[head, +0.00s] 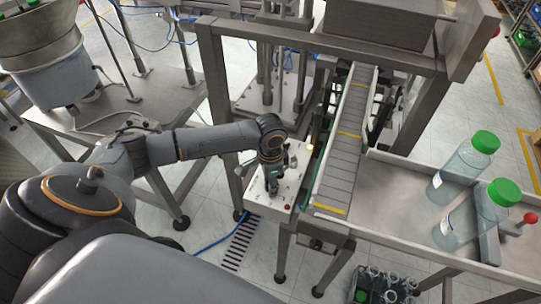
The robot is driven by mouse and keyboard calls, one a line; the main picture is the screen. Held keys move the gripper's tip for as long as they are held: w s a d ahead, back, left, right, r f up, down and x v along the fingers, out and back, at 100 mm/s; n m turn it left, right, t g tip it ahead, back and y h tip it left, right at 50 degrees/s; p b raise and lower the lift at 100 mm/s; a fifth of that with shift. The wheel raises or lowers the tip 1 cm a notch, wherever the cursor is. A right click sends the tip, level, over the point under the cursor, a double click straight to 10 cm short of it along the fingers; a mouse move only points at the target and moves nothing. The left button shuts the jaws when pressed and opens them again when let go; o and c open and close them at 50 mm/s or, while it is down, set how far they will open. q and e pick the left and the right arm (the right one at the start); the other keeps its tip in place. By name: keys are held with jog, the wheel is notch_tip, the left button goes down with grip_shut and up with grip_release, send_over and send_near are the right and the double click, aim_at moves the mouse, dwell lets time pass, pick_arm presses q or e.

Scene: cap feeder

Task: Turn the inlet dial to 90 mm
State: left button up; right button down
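My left arm reaches out over a small pale control panel (285,195) beside the conveyor. My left gripper (272,188) points down onto this panel, seen from above and behind. Its fingers are small and dark here, so I cannot tell whether they are open or shut, or whether they touch anything. I cannot make out the inlet dial or its scale; the gripper and wrist cover part of the panel. A red button (287,207) shows near the panel's front edge. My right gripper is not in view.
A grey slatted conveyor (342,155) with yellow marks runs just right of the panel. Two clear bottles with green caps (464,165) (480,215) stand on the metal table at right. A steel frame post (217,90) rises behind my forearm. A bottle crate (385,285) sits below.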

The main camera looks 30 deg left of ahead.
pick_arm(q)
jog(key=shift+m, duration=0.6)
jog(key=o, duration=1.1)
jog(key=shift+o, duration=0.2)
notch_tip(320, 180, up, 12)
jog(key=shift+w, duration=0.15)
